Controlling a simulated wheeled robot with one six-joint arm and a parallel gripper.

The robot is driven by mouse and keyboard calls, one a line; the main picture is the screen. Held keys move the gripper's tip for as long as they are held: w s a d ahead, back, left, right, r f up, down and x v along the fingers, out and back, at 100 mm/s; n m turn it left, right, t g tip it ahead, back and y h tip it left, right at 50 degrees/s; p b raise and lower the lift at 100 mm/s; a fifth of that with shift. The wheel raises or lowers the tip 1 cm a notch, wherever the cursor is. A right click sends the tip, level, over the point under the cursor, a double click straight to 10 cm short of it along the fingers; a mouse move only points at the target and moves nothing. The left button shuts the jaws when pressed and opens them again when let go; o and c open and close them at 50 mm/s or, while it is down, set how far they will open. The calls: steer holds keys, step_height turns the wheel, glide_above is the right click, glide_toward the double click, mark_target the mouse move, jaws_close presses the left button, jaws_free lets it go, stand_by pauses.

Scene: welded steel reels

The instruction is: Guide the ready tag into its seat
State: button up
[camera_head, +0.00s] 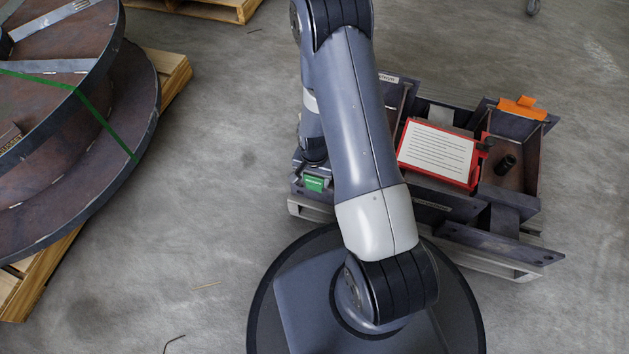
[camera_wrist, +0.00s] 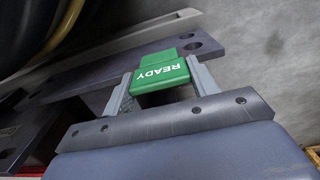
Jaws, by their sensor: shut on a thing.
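The green ready tag (camera_head: 314,184) shows just below my wrist, at the left end of the dark steel fixture, in the head view. In the wrist view the tag (camera_wrist: 160,74), lettered READY in white, sits between the two grey fingers of my gripper (camera_wrist: 161,84), which is shut on it. A narrower green part stands out beyond its far edge. A dark steel bar with holes (camera_wrist: 205,47) lies just past the tag; I cannot tell whether they touch. I cannot pick out the tag's seat in either view.
A red-framed sheet (camera_head: 438,153), an orange piece (camera_head: 522,108) and a black cylinder (camera_head: 506,164) are on the fixture, right of my arm. The fixture stands on a grey pallet (camera_head: 490,260). A large steel reel (camera_head: 95,130) stands at left. Bare floor lies between.

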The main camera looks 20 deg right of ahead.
steer(key=shift+c, duration=0.4)
step_height(320, 180, up, 10)
steer(key=p, duration=0.4)
steer(key=shift+p, duration=0.35)
steer(key=s+d, duration=1.3)
steer(key=d, duration=0.5)
steer(key=s+d+b, duration=0.1)
steer(key=s+d, duration=1.2)
steer(key=d, duration=0.5)
steer(key=s+d, duration=1.3)
steer(key=d, duration=0.5)
steer(key=shift+s+d+b, duration=0.2)
steer(key=shift+s+b, duration=0.05)
steer(key=shift+b, duration=0.05)
stand_by(1.0)
